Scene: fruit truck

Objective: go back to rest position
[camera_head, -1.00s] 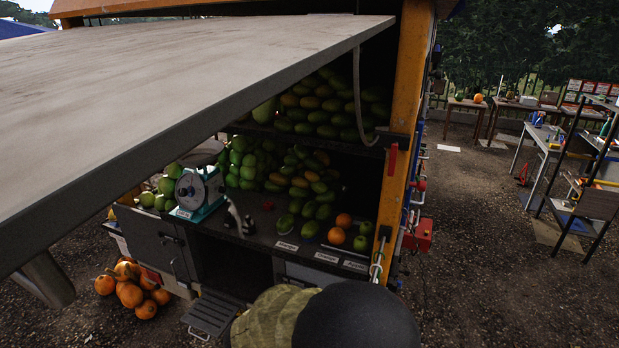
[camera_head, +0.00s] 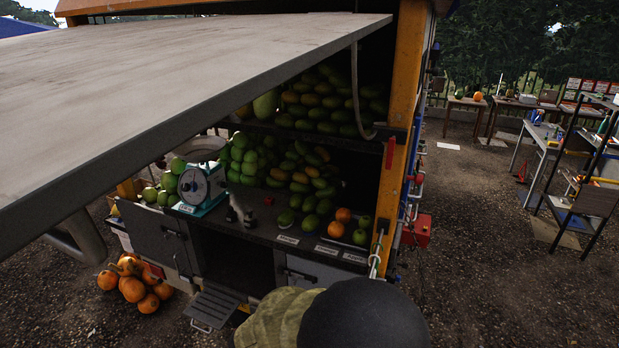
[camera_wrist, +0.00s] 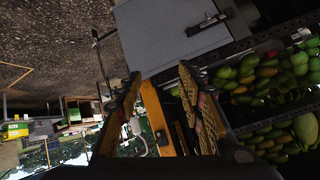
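My gripper (camera_wrist: 158,75) shows in the wrist view with its two fingers spread apart. Nothing is between the fingertips; the truck's orange post shows behind the gap. A grey panel with a handle (camera_wrist: 170,30) lies beyond the fingertips, and racks of green and yellow fruit (camera_wrist: 270,75) are at the right. In the head view, a small dark and pale object (camera_head: 238,209) is on or above the counter beside the scale; I cannot tell what it is. I cannot make out my gripper for certain in the head view.
The fruit truck has a large raised flap (camera_head: 190,80) at upper left and an orange post (camera_head: 402,130). A scale (camera_head: 202,187) stands on the counter (camera_head: 290,230). Pumpkins (camera_head: 136,285) lie on the ground at left.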

